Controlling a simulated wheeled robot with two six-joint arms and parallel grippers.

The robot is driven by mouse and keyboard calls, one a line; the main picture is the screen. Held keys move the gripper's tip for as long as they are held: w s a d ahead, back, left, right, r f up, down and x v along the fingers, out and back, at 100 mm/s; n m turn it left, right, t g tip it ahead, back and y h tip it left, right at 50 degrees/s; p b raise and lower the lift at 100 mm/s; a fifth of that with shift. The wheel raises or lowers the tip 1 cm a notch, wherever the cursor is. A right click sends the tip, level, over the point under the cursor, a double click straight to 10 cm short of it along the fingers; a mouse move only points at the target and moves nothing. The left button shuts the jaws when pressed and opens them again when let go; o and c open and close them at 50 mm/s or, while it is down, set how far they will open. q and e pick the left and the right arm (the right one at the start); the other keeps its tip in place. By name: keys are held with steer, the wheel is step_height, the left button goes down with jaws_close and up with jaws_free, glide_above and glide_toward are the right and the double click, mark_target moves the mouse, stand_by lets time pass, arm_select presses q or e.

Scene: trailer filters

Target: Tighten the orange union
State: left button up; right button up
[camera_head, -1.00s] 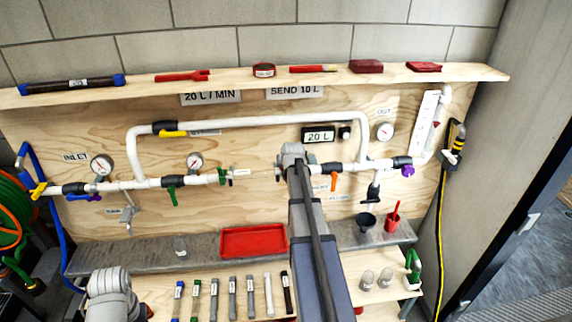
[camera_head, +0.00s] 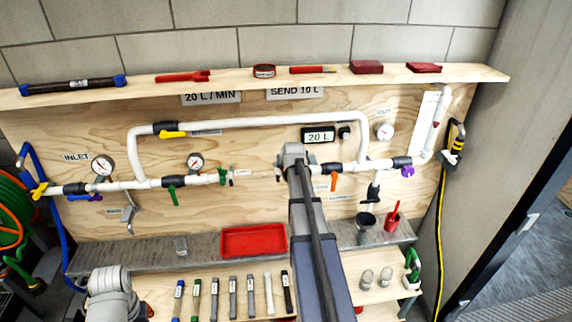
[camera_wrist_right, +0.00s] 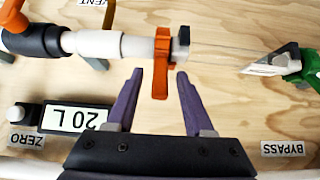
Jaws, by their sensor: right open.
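The orange union (camera_wrist_right: 161,65) is an upright orange ring on the white pipe in the right wrist view. A dark flange sits against its right side. My right gripper (camera_wrist_right: 160,76) is open, with one purple finger on each side of the ring's lower part. Gaps show between ring and fingers, so it is not gripped. In the head view my right arm (camera_head: 294,152) reaches the pipe and hides the union. My left gripper is out of view; only a grey part of my left arm shows at the lower left.
An orange valve handle (camera_head: 334,181) hangs right of my arm. A 20 L display (camera_head: 318,135) is above. A red tray (camera_head: 253,241) and several filters lie below.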

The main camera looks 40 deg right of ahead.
steer(key=p+v, duration=0.4)
steer(key=v, duration=0.3)
steer(key=shift+f, duration=0.1)
